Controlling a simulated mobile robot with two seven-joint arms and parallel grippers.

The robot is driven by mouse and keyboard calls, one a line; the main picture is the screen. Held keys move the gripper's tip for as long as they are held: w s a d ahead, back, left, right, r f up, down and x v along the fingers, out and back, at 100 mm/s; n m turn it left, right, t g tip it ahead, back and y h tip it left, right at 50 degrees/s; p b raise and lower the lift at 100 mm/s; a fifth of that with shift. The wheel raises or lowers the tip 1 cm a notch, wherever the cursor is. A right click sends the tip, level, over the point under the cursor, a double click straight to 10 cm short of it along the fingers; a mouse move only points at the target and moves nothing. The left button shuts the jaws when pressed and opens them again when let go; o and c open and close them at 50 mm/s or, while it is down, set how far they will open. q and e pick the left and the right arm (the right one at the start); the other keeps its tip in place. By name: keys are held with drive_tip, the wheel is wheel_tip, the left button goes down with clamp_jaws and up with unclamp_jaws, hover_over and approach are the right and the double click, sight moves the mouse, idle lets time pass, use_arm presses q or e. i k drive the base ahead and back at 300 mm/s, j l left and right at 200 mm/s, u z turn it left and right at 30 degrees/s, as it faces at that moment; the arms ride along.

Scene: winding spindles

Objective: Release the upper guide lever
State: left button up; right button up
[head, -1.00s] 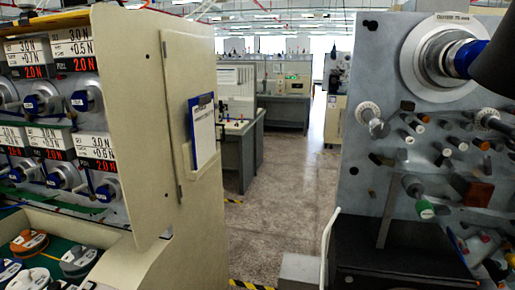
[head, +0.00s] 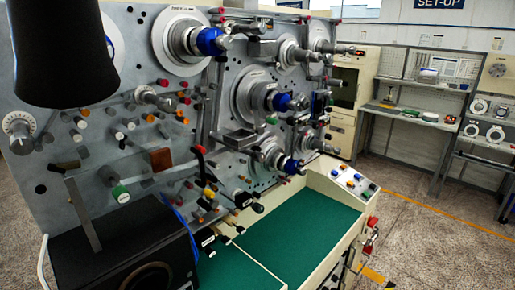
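The grey winding machine panel (head: 90,150) fills the left and middle of the head view. It carries several spindles, rollers and levers. A large upper spindle has a blue collar (head: 210,41) on a round disc. To its right, a horizontal metal arm with a dark tip (head: 348,51) sticks out at the upper right. A curved black lever with a red end (head: 200,150) sits mid-panel. I cannot tell which of these is the upper guide lever, or its latch state. Neither of my grippers is in view.
A black cylinder (head: 62,50) hangs close at the upper left and hides part of the panel. A black box (head: 125,250) stands below. A green work surface (head: 300,225) lies under the panel, with a button console (head: 350,180) beside it. Open floor (head: 430,240) lies at right.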

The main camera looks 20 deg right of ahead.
sight(255, 147)
drive_tip(key=z, duration=0.75)
drive_tip(key=i+l+u, duration=0.1)
drive_tip(key=i+l, duration=0.15)
drive_tip(key=i+l+u, duration=0.15)
drive_tip(key=i+l, duration=0.15)
drive_tip(key=l, duration=0.15)
drive_tip(key=i+l+u, duration=0.1)
drive_tip(key=l, duration=0.25)
drive_tip(key=i+l+u, duration=0.15)
drive_tip(key=i+l, duration=0.2)
drive_tip(key=i+l+u, duration=0.1)
drive_tip(key=l, duration=0.4)
drive_tip(key=i+l+u, duration=0.15)
drive_tip(key=i+l, duration=0.15)
drive_tip(key=l, duration=0.15)
drive_tip(key=i+l+u, duration=0.1)
drive_tip(key=l, duration=0.35)
drive_tip(key=i+l+u, duration=0.15)
drive_tip(key=l, duration=0.3)
drive_tip(key=i, duration=0.05)
